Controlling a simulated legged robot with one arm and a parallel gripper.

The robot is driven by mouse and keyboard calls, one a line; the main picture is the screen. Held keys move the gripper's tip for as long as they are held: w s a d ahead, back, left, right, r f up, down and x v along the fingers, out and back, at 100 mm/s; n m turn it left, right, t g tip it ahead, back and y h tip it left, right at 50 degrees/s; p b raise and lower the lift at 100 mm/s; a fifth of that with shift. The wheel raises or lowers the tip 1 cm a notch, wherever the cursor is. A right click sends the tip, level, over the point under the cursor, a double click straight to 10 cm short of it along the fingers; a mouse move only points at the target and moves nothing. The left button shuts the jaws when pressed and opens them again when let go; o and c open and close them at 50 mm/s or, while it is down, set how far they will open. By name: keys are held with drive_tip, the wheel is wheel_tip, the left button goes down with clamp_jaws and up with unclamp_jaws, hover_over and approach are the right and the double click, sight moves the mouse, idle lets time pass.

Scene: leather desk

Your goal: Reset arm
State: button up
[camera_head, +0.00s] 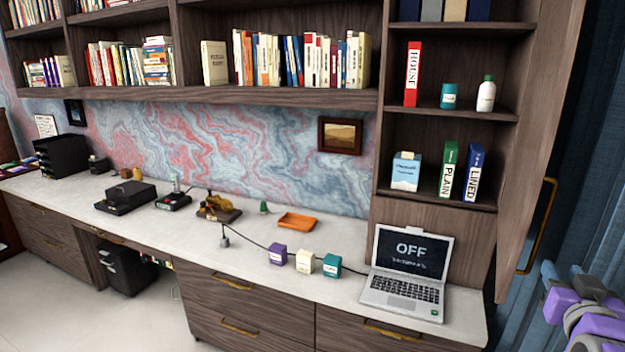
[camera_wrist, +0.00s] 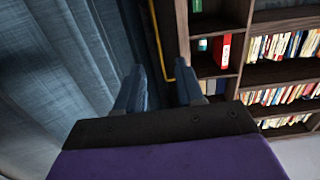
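My gripper (camera_wrist: 158,82) shows in the wrist view with its two blue-grey fingers spread apart and nothing between them. In the head view my purple and grey arm is at the lower right edge, with my gripper (camera_head: 562,274) raised in front of the blue curtain. It is to the right of the desk and touches nothing that I can see. Part of my arm is cut off by the frame edge.
The white-topped desk (camera_head: 120,222) carries a laptop (camera_head: 408,270) reading OFF, three small boxes, an orange tray (camera_head: 297,222) and black desk items. Shelves with books rise behind. The cabinet's gold handle (camera_head: 540,225) and the blue curtain (camera_head: 590,170) are near my gripper.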

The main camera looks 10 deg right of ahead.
drive_tip(key=w+a+f+n+g+y, duration=0.1)
drive_tip(key=a+f+n+g+y, duration=0.4)
drive_tip(key=a+f, duration=1.15)
drive_tip(key=s+a+f+n+g+y, duration=0.1)
drive_tip(key=s+a+f+g+y, duration=0.2)
drive_tip(key=s+a+g, duration=0.8)
drive_tip(key=s+a+y, duration=0.1)
drive_tip(key=s+a, duration=0.7)
drive_tip(key=a, duration=0.1)
drive_tip(key=shift+s+n, duration=0.3)
drive_tip(key=shift+s, duration=0.1)
